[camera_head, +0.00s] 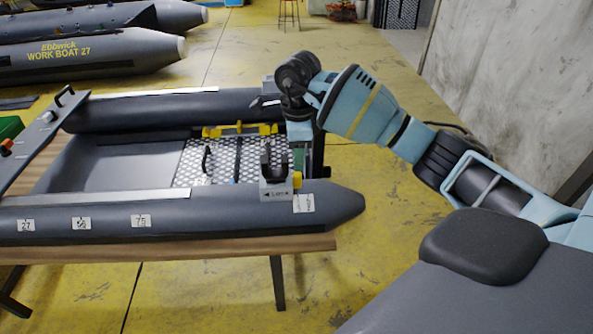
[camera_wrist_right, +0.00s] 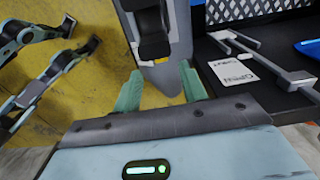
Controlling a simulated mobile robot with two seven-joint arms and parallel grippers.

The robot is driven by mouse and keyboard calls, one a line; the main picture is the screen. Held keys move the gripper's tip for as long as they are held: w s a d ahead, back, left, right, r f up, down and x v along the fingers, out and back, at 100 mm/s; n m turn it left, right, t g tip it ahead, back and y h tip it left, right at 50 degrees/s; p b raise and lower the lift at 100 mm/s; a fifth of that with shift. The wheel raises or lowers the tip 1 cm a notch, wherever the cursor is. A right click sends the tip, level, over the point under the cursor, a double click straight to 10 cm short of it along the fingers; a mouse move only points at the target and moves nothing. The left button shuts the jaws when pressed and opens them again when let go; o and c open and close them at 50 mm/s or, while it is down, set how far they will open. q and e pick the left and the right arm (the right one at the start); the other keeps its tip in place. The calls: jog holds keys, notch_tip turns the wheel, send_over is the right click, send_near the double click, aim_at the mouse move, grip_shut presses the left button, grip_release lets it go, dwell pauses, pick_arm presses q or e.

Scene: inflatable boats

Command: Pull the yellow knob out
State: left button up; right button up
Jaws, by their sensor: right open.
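A small yellow knob (camera_head: 297,180) shows on the right side of a grey bracket (camera_head: 275,190) that stands on the near tube of the grey inflatable boat (camera_head: 180,215). The bracket has a black upright fork and a label with an arrow. In the right wrist view a small yellow part (camera_wrist_right: 161,61), likely this knob, shows low on the grey bracket (camera_wrist_right: 175,75), below a black piece. My right gripper (camera_head: 299,158) points down just behind the bracket. My left gripper is out of view.
Yellow fittings (camera_head: 240,131) sit across the boat's perforated floor. The boat rests on a wooden table (camera_head: 180,246). A white card reading OPEN (camera_wrist_right: 232,70) lies right of the fingers. Another boat (camera_head: 90,55) is at back left; yellow floor is clear at right.

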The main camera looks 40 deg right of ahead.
aim_at(298, 173)
jog(key=shift+w+f, duration=0.1)
jog(key=shift+f, duration=3.05)
grip_shut()
